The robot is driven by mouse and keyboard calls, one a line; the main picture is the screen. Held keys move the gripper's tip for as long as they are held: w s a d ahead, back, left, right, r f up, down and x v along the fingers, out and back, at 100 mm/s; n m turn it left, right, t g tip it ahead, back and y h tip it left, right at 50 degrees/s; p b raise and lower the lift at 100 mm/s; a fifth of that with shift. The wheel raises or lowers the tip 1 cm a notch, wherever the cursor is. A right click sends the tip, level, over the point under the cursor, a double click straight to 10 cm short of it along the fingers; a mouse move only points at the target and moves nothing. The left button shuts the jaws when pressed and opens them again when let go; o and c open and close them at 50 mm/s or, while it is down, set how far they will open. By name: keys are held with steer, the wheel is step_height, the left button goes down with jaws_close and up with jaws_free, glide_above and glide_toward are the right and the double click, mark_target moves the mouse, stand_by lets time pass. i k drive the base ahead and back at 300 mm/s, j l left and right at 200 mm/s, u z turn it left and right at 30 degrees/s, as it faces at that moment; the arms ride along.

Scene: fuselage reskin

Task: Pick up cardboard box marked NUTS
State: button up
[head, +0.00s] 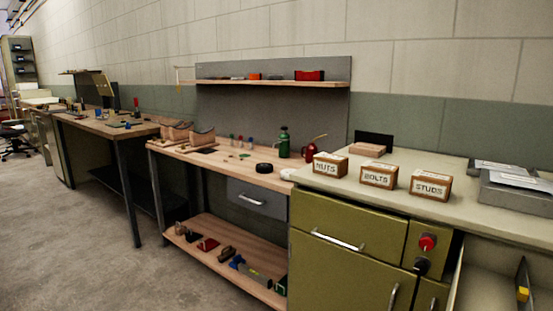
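The cardboard box marked NUTS (326,168) sits upright on the pale top of the olive-green cabinet, near its left front edge. Its white label faces me. To its right stand two like boxes, marked BOLTS (378,180) and STUDS (429,188), in a row with gaps between them. My gripper does not show in the head view.
The green cabinet (340,216) has a red knob (428,243) on its front. A wooden workbench (235,164) adjoins it on the left, with a green bottle (284,141) and red oil can (315,147). Grey cases (520,196) lie at right. Floor (70,235) is clear at left.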

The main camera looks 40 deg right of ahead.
mark_target(334, 166)
steer(key=i+z, duration=0.15)
steer(key=i, duration=0.3)
steer(key=i+j+z, duration=0.15)
steer(key=i, duration=0.25)
steer(key=i+j+z, duration=0.2)
steer(key=i, duration=0.25)
steer(key=i+j+z, duration=0.15)
steer(key=z, duration=0.25)
steer(key=i+j+z, duration=0.25)
steer(key=z, duration=0.15)
steer(key=i+j+z, duration=0.5)
steer(key=j+z, duration=0.2)
steer(key=z, duration=0.15)
steer(key=i+j+z, duration=0.1)
steer(key=j+z, duration=0.3)
steer(key=i+j+z, duration=0.15)
steer(key=j, duration=0.2)
steer(key=i+j+z, duration=0.15)
steer(key=j, duration=0.25)
steer(key=i, duration=0.25)
